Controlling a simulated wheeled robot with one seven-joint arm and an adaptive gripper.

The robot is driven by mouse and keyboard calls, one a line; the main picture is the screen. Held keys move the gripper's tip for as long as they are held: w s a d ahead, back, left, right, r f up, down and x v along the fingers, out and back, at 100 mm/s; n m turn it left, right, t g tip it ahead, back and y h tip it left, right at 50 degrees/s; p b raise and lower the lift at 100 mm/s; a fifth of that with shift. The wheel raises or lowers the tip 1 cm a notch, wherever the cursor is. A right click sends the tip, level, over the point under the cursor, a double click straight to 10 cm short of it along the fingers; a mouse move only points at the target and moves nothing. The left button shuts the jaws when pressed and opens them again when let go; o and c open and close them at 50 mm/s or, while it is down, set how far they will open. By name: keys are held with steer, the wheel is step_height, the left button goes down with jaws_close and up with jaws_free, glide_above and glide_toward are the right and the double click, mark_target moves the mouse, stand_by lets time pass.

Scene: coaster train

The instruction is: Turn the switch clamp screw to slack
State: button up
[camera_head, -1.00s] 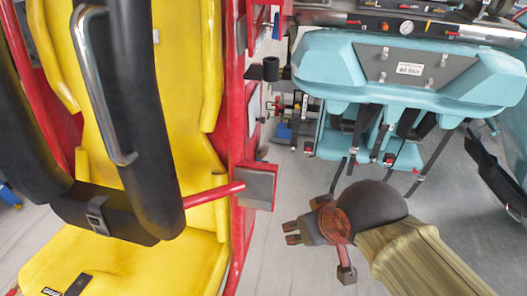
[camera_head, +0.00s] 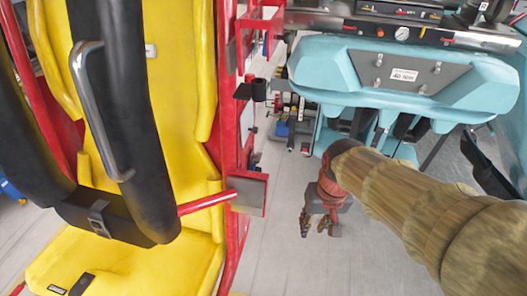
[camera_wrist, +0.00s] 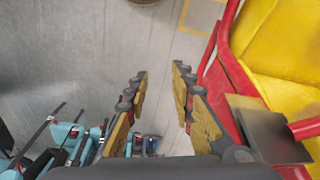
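My gripper (camera_head: 320,228) points down in the head view, over bare floor between the red frame and the teal seat unit. In the wrist view its two fingers (camera_wrist: 159,72) stand apart with nothing between their tips. I cannot pick out the switch clamp screw for certain. A cluster of small mechanical parts (camera_head: 291,122) with red and blue bits sits beyond the gripper, beside the red frame, too small to tell apart. Small blue and dark parts (camera_wrist: 150,143) show low between the fingers in the wrist view.
A yellow seat (camera_head: 185,100) with black restraints and a red frame (camera_head: 232,95) stands at left. A grey plate (camera_head: 249,190) juts from the frame near my gripper. The teal seat unit (camera_head: 330,72) fills the upper right. Grey floor (camera_head: 290,265) below is clear.

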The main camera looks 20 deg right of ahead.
steer(key=w+f+m+g+y+p, duration=0.3)
steer(key=f+m+y+p, duration=0.2)
steer(key=m, duration=0.3)
steer(key=m+t+y+p, duration=0.5)
steer(key=m+t+y, duration=0.55)
steer(key=m, duration=1.95)
glide_toward(256, 157)
steer(key=w+a+m, duration=0.1)
steer(key=w+a, duration=0.3)
steer(key=a, duration=0.2)
steer(key=shift+a+f, duration=0.15)
steer(key=shift+f, duration=0.2)
steer(key=shift+w, duration=0.15)
steer(key=shift+c, duration=1.2)
jaws_close()
